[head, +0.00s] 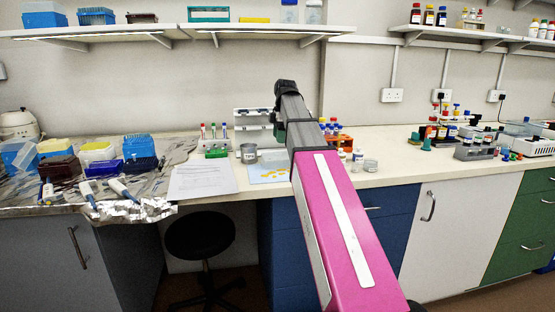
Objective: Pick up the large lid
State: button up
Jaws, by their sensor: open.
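I cannot pick out the large lid for certain. A small pale round container (370,165) stands on the white bench right of my arm, too small to tell whether a lid is on it. A grey metal cup (248,154) stands left of my arm. My gripper (279,130) shows only as a dark part at the far end of my arm, in front of a white rack near the wall. Its fingertips are mostly hidden behind my arm, and I see nothing held in it.
A blue sheet (257,178) with small yellow pieces and a white paper (203,181) lie on the bench. A foil-covered left section (120,212) holds tip boxes and pipettes. Shelves hang above. A stool (200,235) stands below.

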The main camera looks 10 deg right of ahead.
aim_at(278, 153)
jog(key=shift+a+f, duration=0.15)
jog(key=shift+f, duration=1.3)
jog(key=shift+a+f, duration=0.15)
jog(key=shift+f, duration=1.3)
jog(key=c, duration=1)
